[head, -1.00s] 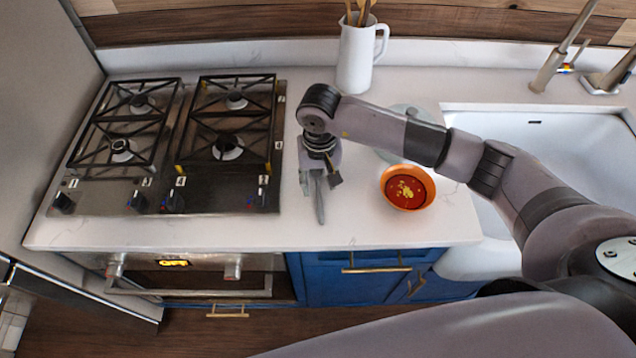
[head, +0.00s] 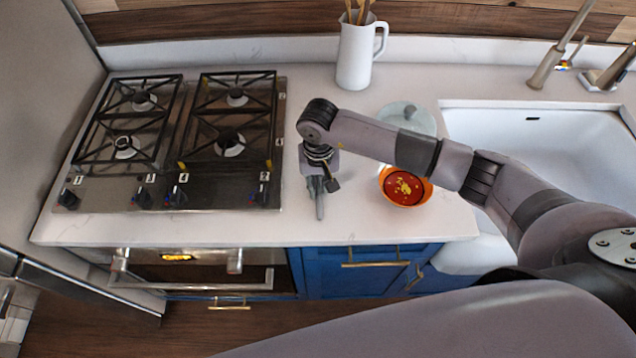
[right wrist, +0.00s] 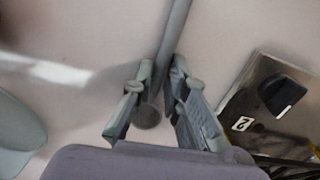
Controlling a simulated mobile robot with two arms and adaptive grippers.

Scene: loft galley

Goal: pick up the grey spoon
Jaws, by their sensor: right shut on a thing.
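The grey spoon (head: 320,209) is on the white counter, between the stove and the orange bowl, its visible end pointing to the counter's front edge. My right gripper (head: 319,184) is over its far part and is shut on it. In the right wrist view the spoon's grey handle (right wrist: 175,38) runs up the picture from between the two fingertips of the right gripper (right wrist: 155,95). I cannot tell whether the spoon touches the counter. The gripper and wrist hide part of it in the head view. My left gripper is not in view.
An orange bowl of red soup (head: 405,187) stands just right of the gripper, with a pale glass plate or dish (head: 418,118) behind it. A gas stove (head: 175,195) is to the left. A white pitcher with utensils (head: 355,60) stands behind. The sink (head: 540,135) is right.

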